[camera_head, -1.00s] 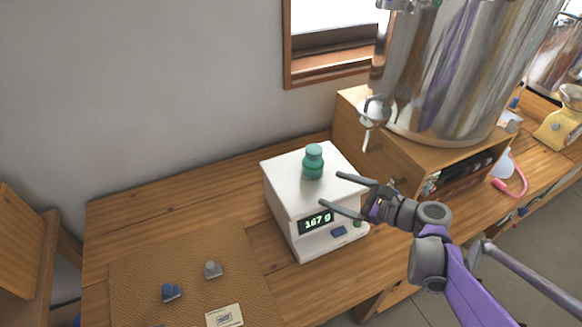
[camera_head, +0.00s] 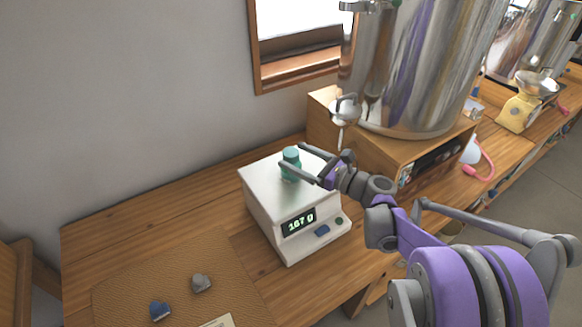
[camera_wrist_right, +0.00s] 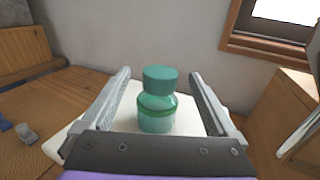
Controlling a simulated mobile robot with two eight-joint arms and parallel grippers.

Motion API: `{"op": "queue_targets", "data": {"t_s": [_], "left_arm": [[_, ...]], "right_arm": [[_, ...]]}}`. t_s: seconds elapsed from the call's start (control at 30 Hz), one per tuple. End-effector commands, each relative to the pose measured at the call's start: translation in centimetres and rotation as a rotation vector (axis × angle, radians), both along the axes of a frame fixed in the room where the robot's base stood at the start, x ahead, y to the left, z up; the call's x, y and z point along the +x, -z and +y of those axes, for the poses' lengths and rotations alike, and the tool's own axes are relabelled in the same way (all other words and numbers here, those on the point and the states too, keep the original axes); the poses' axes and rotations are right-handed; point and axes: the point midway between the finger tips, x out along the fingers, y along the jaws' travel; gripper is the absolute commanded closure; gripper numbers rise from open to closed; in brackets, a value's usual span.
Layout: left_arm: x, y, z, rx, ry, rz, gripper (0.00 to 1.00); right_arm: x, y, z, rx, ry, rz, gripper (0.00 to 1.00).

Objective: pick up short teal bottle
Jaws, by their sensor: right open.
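The short teal bottle (camera_head: 290,158) stands upright on the white scale (camera_head: 262,197), whose display reads 167 g. My right gripper (camera_head: 290,160) is open, with its fingers reaching over the scale to the bottle. In the head view a finger covers part of the bottle. In the right wrist view the bottle (camera_wrist_right: 158,100) stands between the two open fingers, with a gap on each side. My left gripper is not in view.
A large metal vessel (camera_head: 415,70) with a tap stands on a wooden shelf box (camera_head: 370,150) right of the scale. A brown mat (camera_head: 180,275) with a grey piece (camera_head: 201,283) and a blue piece (camera_head: 160,310) lies at front left. The wooden table behind the mat is clear.

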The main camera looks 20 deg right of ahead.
Motion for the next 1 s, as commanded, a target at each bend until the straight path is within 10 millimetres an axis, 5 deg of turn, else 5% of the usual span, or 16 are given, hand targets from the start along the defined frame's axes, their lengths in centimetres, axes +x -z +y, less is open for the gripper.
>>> {"op": "queue_targets", "data": {"t_s": [0.4, 0.93, 1.0], "left_arm": [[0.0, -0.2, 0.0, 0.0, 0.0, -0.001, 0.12], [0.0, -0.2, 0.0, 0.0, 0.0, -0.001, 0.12], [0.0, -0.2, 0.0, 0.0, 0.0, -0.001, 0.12]], "right_arm": [[1.7, 0.0, 1.0, -0.001, 0.0, -0.001, 0.06], [1.7, 0.0, 1.0, -0.001, 0.0, -0.001, 1.0], [1.7, 0.0, 1.0, -0.001, 0.0, -0.001, 1.0]]}}
